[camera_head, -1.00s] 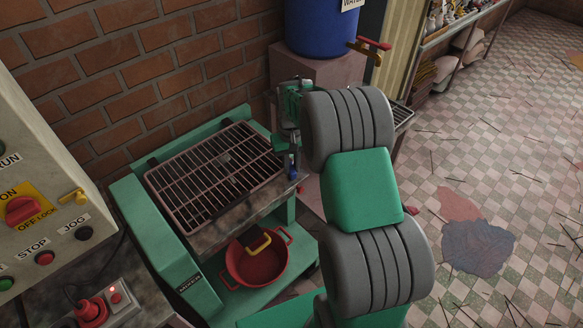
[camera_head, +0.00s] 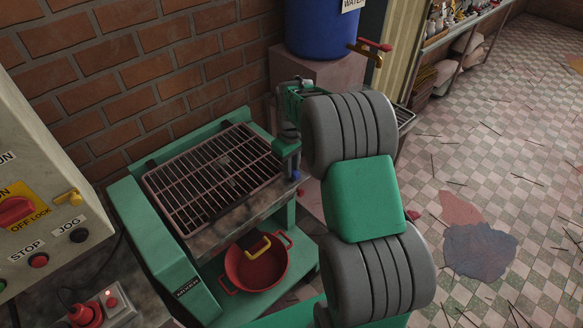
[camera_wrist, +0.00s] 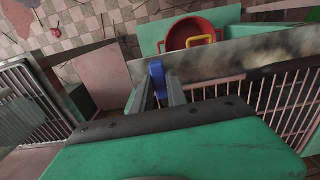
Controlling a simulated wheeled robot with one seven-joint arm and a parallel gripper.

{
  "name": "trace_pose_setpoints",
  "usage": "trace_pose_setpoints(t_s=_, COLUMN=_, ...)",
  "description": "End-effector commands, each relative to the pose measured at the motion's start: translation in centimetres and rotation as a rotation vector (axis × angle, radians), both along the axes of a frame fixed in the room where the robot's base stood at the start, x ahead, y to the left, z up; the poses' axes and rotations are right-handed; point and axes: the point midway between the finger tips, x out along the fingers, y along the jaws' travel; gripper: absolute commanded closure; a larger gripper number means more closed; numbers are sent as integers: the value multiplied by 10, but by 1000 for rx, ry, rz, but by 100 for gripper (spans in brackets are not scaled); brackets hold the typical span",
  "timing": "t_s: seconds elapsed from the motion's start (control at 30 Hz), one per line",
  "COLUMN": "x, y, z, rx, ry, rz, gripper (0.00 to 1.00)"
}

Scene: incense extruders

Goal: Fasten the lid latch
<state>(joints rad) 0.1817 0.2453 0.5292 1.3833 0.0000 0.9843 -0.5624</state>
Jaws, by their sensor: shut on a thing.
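The barred lid (camera_head: 212,178) lies flat over the top of the green machine in the head view; part of its bars (camera_wrist: 290,105) shows at right in the wrist view. A small blue piece, seemingly the latch (camera_wrist: 157,72), sits by the machine's front edge, between my two grey fingers. My gripper (camera_wrist: 158,82) is shut on it. In the head view the blue latch (camera_head: 296,175) shows at the lid's right side, just below my gripper. My wrist and arm hide the fingers there, and how the latch meets the lid cannot be told.
A red pot (camera_head: 262,270) with a yellow handle stands on the machine's lower shelf. A control box (camera_head: 45,200) is at left, a brick wall (camera_head: 130,70) behind, and a blue water barrel (camera_head: 320,28) on a pedestal (camera_head: 318,70). Open tiled floor lies at right.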

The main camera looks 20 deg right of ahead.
Motion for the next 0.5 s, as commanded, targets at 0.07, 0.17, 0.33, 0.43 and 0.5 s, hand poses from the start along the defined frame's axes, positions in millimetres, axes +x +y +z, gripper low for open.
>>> trace_pose_setpoints(t_s=0.07, x=0, y=-1, z=1, rx=-1, ry=-1, rz=0, gripper=100)
trace_pose_setpoints(t_s=0.17, x=0, y=-1, z=1, rx=-1, ry=-1, rz=0, gripper=100)
trace_pose_setpoints(t_s=0.33, x=1, y=-1, z=1, rx=0, ry=-2, rz=0, gripper=74)
trace_pose_setpoints(t_s=0.43, x=0, y=0, z=1, rx=-1, ry=-1, rz=0, gripper=66)
trace_pose_setpoints(t_s=0.5, x=0, y=0, z=1, rx=-1, ry=-1, rz=0, gripper=60)
